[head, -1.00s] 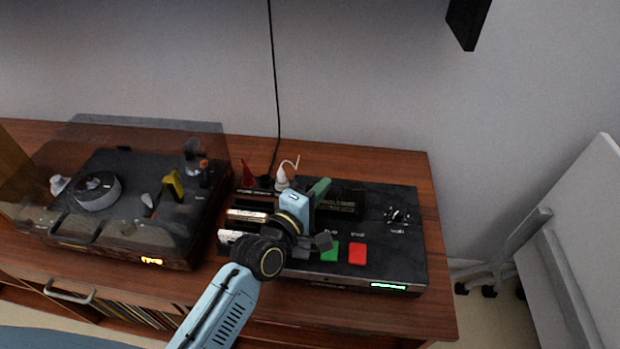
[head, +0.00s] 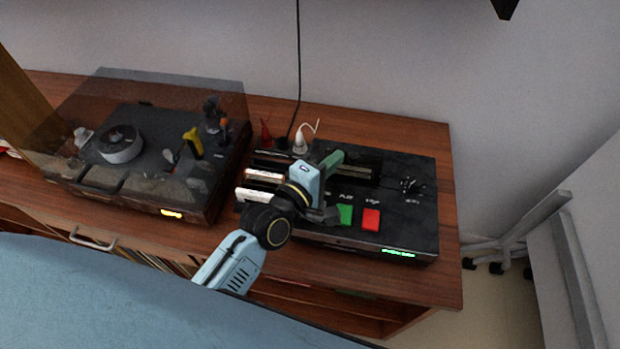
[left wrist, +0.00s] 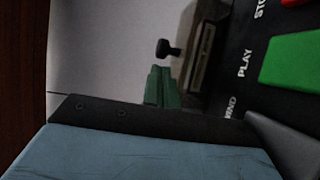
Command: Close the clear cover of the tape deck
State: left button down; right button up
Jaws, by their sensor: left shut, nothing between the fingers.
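The tape deck (head: 415,222) is a black box with a green PLAY button (head: 345,214) and a red STOP button (head: 371,219). A dark slot (head: 365,168) lies toward its back. I cannot make out its clear cover for certain. My left gripper (head: 335,158) is over the middle of the deck, and its green fingers are shut and empty. Its arm hides part of the deck. In the left wrist view the fingertips (left wrist: 161,87) show close to a small dark knob (left wrist: 170,48); I cannot tell whether they touch. My right gripper is not in view.
A turntable (head: 200,207) under a tinted clear cover (head: 180,82) stands left of the deck. Both are on a wooden cabinet (head: 440,280). A black cable (head: 299,60) hangs behind. A white rolling stand (head: 530,222) is at the right.

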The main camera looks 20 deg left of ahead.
pick_arm(q)
jog(key=v, duration=1.1)
jog(key=shift+s+a, duration=0.1)
jog(key=shift+s, duration=0.2)
